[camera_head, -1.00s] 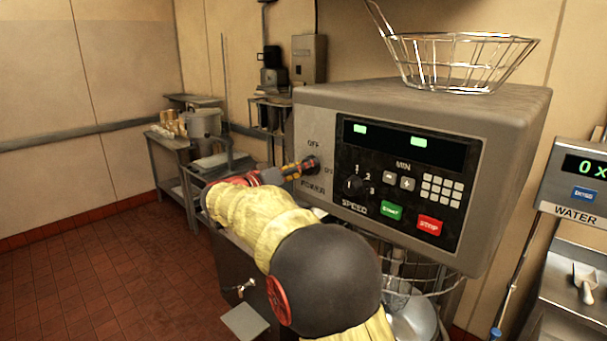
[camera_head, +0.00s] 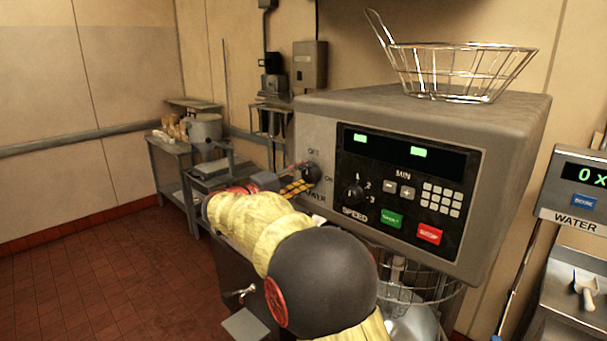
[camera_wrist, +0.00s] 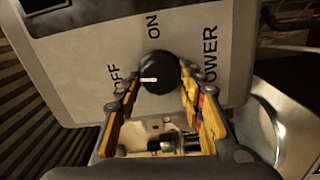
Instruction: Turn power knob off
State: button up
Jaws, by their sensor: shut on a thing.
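The black round power knob (camera_head: 312,173) sits on the left of the grey mixer's control face (camera_head: 318,125). It also shows in the wrist view (camera_wrist: 160,68), with a white mark on its left side facing the word OFF (camera_wrist: 112,78). ON is printed above it there and POWER to its right. My gripper (camera_head: 299,184) is at the knob, its yellow-and-black fingers on either side in the wrist view (camera_wrist: 157,88), shut on it. The exact finger contact is partly hidden in the head view.
Green displays (camera_head: 418,152) are lit on the panel. A speed knob (camera_head: 354,194) and green and red buttons are right of the power knob. A wire basket (camera_head: 460,72) stands on the mixer. A water dispenser (camera_head: 573,190) is at the right. The floor at left is clear.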

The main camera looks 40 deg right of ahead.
jog(key=shift+n, duration=0.7)
jog(key=o, duration=1.1)
jog(key=shift+f, duration=0.1)
jog(key=shift+o, duration=0.2)
jog(key=shift+a, duration=0.1)
jog(key=a, duration=1.1)
jog(key=shift+s+a, duration=0.4)
